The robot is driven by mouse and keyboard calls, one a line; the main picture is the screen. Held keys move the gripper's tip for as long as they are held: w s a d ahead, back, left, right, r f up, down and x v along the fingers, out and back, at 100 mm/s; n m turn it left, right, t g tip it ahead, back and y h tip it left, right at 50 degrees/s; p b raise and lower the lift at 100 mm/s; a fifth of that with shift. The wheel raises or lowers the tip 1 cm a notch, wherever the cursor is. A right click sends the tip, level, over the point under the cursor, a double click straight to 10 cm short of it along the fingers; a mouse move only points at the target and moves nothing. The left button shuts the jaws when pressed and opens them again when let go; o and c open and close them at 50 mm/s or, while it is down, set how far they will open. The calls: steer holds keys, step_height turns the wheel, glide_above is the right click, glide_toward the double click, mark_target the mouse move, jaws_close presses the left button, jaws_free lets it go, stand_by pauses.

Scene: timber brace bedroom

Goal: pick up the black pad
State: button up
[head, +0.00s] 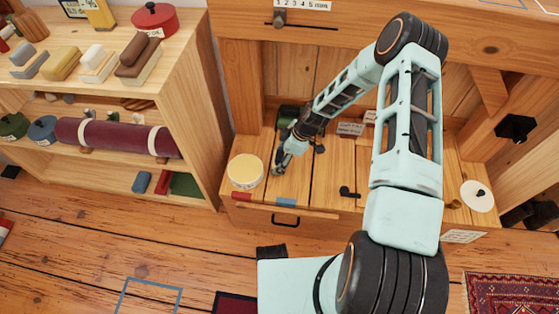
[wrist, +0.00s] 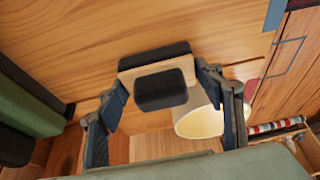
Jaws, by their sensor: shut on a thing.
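My gripper (wrist: 162,78) is shut on the black pad (wrist: 160,90), a small block with a dark rounded part, a pale wooden layer and another dark layer behind it. The fingers sit at its two ends in the wrist view. In the head view my gripper (head: 281,160) is low over the wooden bench, just right of a round tin with a pale yellow lid (head: 245,171). The pad cannot be made out clearly there. Whether the pad touches the surface behind it cannot be told.
A dark green object (head: 287,115) stands behind my gripper. A black handle-like piece (head: 349,192) and a white disc (head: 477,195) lie to the right. A shelf unit (head: 205,130) stands close on the left. Red and blue pieces (head: 286,202) lie along the bench's front edge.

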mark_target(279, 155)
steer(key=c, duration=0.4)
steer(key=shift+r, duration=0.15)
steer(key=shift+w+r, duration=0.1)
steer(key=shift+r, duration=0.2)
step_height(279, 155, up, 2)
steer(key=shift+r+p, duration=0.1)
steer(key=shift+p, duration=0.35)
steer(key=shift+s+d+r+p, duration=0.65)
steer(key=shift+s+d+r, duration=0.95)
steer(key=shift+s, duration=0.2)
steer(key=shift+s+d+r+p, duration=0.65)
steer(key=shift+s+d+r, duration=0.8)
steer(key=shift+s+r, duration=0.3)
steer(key=shift+s+d+r+p, duration=0.65)
steer(key=shift+s+d+r, duration=0.95)
steer(key=shift+s, duration=0.2)
